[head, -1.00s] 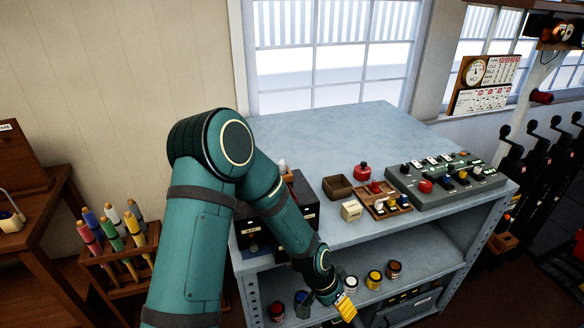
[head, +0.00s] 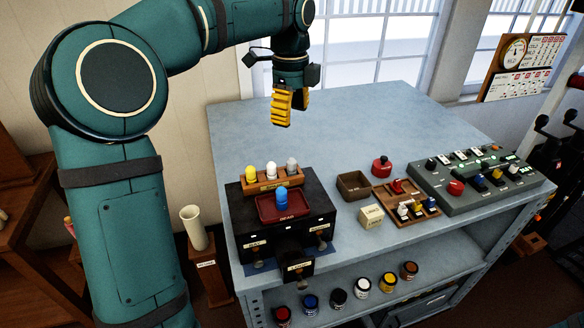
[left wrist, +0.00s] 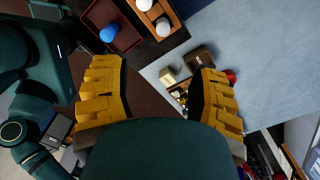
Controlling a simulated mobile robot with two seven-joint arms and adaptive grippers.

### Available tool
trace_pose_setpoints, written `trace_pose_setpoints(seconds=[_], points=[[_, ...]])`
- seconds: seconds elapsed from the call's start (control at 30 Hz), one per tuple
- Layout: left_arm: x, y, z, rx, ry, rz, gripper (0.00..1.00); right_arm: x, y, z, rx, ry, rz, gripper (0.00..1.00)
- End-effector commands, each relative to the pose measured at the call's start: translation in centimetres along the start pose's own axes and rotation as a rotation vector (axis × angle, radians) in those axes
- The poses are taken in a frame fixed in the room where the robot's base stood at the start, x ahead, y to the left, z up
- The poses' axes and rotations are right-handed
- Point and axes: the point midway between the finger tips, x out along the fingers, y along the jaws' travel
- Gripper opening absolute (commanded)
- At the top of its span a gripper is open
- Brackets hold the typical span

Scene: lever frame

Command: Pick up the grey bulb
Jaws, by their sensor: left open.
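The grey bulb (head: 291,165) stands at the right end of a small wooden rack (head: 262,186), beside a white bulb (head: 271,170) and a yellow bulb (head: 250,173). The rack sits on a black drawer cabinet (head: 320,207) on the bench. A blue bulb (head: 281,197) stands in a dark red tray (head: 265,213) in front of the rack. My left gripper (head: 291,107) is open and empty, pointing down, above and apart from the bulbs. In the left wrist view, the grey bulb (left wrist: 163,27) appears beyond the yellow fingers (left wrist: 156,95). My right gripper is out of view.
A brown box (head: 353,186), a cream block (head: 371,216), a red-knobbed item (head: 382,166) and a wooden tray of parts (head: 420,212) stand right of the cabinet. A control panel (head: 470,180) is farther right. The back of the bench (head: 350,120) is clear.

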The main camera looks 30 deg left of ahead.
Motion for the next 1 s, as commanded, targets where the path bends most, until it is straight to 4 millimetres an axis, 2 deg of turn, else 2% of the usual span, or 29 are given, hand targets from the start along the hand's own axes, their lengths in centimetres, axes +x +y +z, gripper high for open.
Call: trace_pose_setpoints(seconds=[0.03, 0.17, 0.27, 0.6, 0.87, 1.0], points=[[0.7, 0.0, 0.0, 0.001, 0.0, -0.002, 0.6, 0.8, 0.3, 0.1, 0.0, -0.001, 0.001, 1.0], [1.2, 0.1, 0.0, 0.002, -0.001, 0.0, 0.6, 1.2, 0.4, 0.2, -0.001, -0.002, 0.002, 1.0], [2.4, 0.1, 0.0, 0.002, -0.002, 0.003, 0.6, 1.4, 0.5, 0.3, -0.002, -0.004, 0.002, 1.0], [8.4, 0.1, 0.0, 0.001, -0.001, 0.003, 0.6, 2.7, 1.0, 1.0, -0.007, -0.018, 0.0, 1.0], [9.8, 0.0, 0.0, 0.001, -0.001, 0.001, 0.6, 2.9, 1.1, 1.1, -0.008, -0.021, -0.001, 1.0], [11.3, -0.1, 0.0, 0.001, -0.001, 0.002, 0.6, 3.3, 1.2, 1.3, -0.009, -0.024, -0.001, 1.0]])
